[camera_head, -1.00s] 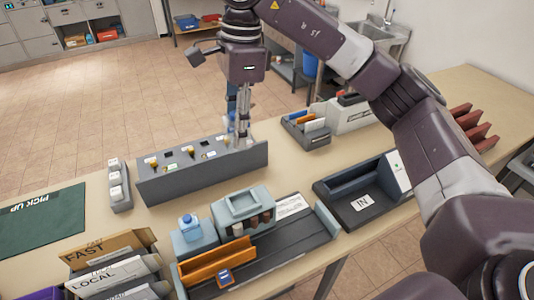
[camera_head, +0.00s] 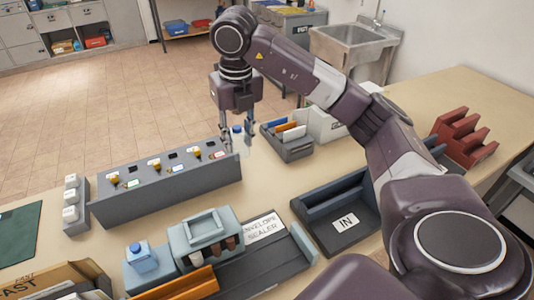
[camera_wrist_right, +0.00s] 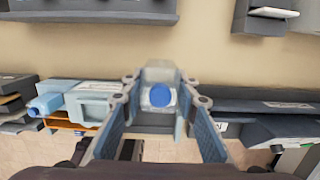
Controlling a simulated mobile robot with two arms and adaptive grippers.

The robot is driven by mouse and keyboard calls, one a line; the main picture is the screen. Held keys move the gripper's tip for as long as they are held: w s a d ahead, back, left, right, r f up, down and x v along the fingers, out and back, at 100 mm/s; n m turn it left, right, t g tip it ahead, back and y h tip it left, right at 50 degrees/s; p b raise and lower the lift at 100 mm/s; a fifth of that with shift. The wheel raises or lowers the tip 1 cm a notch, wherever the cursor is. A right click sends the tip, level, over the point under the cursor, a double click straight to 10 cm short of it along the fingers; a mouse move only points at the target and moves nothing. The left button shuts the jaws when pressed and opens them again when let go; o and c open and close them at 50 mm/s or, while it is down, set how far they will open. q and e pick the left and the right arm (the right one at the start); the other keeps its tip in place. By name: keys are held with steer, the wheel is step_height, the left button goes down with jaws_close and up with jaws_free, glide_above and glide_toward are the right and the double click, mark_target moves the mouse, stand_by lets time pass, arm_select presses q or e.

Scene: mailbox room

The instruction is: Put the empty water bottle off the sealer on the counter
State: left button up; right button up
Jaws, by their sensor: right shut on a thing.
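A clear bottle with a blue cap (camera_head: 237,129) is between the fingers of my right gripper (camera_head: 236,136), which is shut on it. In the right wrist view the blue cap (camera_wrist_right: 160,95) faces the camera between both fingers. In the head view the fingers partly hide the bottle, and I cannot tell whether its base touches the counter (camera_head: 262,178). The gripper points down near the right end of the slotted grey rack. The envelope sealer (camera_head: 263,227) is nearer to me, with a light-blue, blue-capped bottle (camera_head: 141,259) at its left end. My left gripper is not in view.
The grey slotted rack (camera_head: 165,192) stands left of the gripper. A small organizer (camera_head: 288,146) stands to its right. The IN tray (camera_head: 345,221) and a red rack (camera_head: 464,142) are farther right. Bare counter lies between the rack and the sealer.

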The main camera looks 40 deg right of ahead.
mark_target(238, 150)
steer(key=f, duration=0.3)
steer(key=shift+s+a+f, duration=0.1)
steer(key=shift+a, duration=0.1)
step_height(238, 150, down, 12)
steer(key=shift+p, duration=1.1)
step_height(238, 150, down, 4)
steer(key=shift+d+f+p, duration=0.1)
steer(key=shift+p, duration=0.35)
steer(key=shift+f, duration=0.1)
steer(key=shift+f, duration=0.25)
steer(key=o, duration=0.9)
steer(key=shift+r, duration=0.1)
